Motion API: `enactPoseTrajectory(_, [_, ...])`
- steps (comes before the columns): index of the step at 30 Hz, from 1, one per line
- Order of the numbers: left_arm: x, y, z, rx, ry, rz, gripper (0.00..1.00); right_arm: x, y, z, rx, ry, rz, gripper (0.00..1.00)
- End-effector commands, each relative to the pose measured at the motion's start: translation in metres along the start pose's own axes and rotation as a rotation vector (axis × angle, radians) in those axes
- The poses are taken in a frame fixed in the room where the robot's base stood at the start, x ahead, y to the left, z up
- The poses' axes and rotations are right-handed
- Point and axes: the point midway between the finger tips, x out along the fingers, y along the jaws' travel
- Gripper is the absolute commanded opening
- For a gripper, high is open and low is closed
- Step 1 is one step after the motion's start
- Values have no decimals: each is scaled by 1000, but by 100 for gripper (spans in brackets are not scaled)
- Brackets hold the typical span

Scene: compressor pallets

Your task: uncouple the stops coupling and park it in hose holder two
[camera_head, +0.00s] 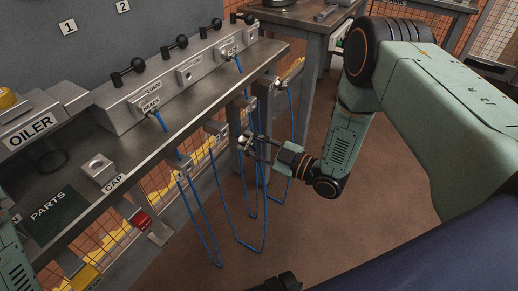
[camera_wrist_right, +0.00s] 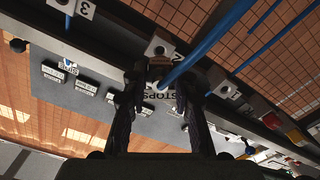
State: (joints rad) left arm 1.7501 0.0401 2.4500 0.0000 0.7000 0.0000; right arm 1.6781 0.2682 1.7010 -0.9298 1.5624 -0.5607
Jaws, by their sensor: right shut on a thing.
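My right gripper (camera_head: 257,149) is beside the front edge of the bench, among the hanging blue hoses. In the wrist view its two dark fingers (camera_wrist_right: 160,78) are shut on a hose coupling (camera_wrist_right: 160,87), with a blue hose (camera_wrist_right: 205,45) running from it to the upper right. Hose holder two (camera_wrist_right: 158,46), a metal block with a round hole marked 2, is right at the fingertips. I cannot tell whether the coupling touches or sits in it. A STOPS label (camera_wrist_right: 177,153) shows behind the fingers, partly covered. My left gripper is out of view.
A hose is plugged in at the HEADS port (camera_head: 152,106); another runs to a port (camera_head: 238,62) farther right. Several blue hose loops (camera_head: 240,243) hang below the bench edge. The OILER station (camera_head: 35,128), CAP block (camera_head: 99,169) and PARTS mat (camera_head: 51,216) are left. Open floor (camera_head: 330,238) lies right.

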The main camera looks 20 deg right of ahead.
Motion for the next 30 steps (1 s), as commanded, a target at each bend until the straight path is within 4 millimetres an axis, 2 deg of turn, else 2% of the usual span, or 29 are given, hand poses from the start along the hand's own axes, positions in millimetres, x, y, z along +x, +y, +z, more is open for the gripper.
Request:
enactPoseTrajectory(10, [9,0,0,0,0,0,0,21,0,0,0,1,0,0])
enactPoseTrajectory(30, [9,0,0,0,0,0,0,23,0,0,0,0,0,0])
